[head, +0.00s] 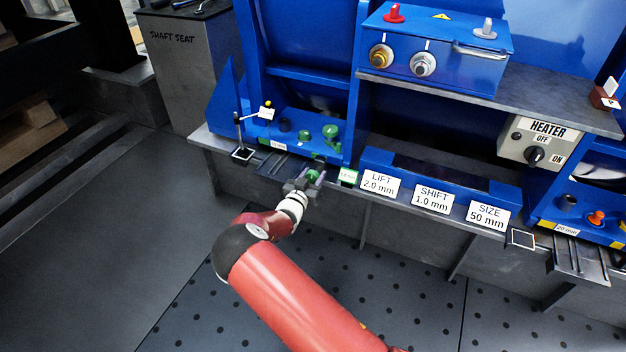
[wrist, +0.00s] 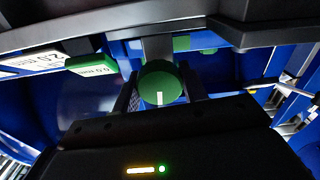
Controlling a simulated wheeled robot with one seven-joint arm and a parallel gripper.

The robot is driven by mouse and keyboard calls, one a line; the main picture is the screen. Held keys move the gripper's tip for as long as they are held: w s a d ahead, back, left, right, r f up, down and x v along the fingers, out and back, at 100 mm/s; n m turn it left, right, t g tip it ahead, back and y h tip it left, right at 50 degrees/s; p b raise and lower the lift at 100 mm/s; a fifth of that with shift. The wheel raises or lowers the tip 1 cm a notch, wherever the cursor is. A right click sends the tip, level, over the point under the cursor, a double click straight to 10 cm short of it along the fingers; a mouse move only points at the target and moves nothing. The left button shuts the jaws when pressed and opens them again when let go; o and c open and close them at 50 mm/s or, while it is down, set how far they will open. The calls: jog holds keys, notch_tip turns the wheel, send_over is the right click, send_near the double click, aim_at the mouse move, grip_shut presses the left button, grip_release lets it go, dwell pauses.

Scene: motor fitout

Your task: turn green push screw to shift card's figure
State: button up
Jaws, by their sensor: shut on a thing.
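The green push screw (wrist: 160,84) is a round green knob with a white index line. In the wrist view it sits between the two dark fingers of my gripper (wrist: 164,98), which is shut on it. In the head view the green screw (head: 313,175) shows at the tip of my gripper (head: 312,181), at the front edge of the bench. The shift card (head: 433,197) is white and reads "SHIFT 1.0 mm". It stands between the "LIFT 2.0 mm" card (head: 380,184) and the "SIZE 50 mm" card (head: 487,215).
A small green-edged tag (head: 347,177) sits just right of my gripper; in the wrist view the green tag (wrist: 91,66) reads 0.0 mm. Green fittings (head: 330,132) stand on the blue base behind. A heater switch box (head: 538,140) is at the right. The floor in front is clear.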

jog(key=m+b, duration=0.2)
jog(key=b, duration=0.1)
jog(key=m+b, duration=0.2)
jog(key=b, duration=0.1)
jog(key=shift+d+f, duration=0.1)
jog(key=shift+f, duration=0.3)
jog(key=m+b, duration=0.4)
jog(key=b, duration=0.2)
jog(key=shift+r+m, duration=0.15)
jog(key=shift+m, duration=0.25)
jog(key=m+b, duration=0.1)
jog(key=m, duration=0.2)
jog(key=shift+r, duration=0.15)
jog(key=m, duration=0.4)
jog(key=shift+m, duration=0.3)
jog(key=o, duration=1)
jog(key=shift+s, duration=0.15)
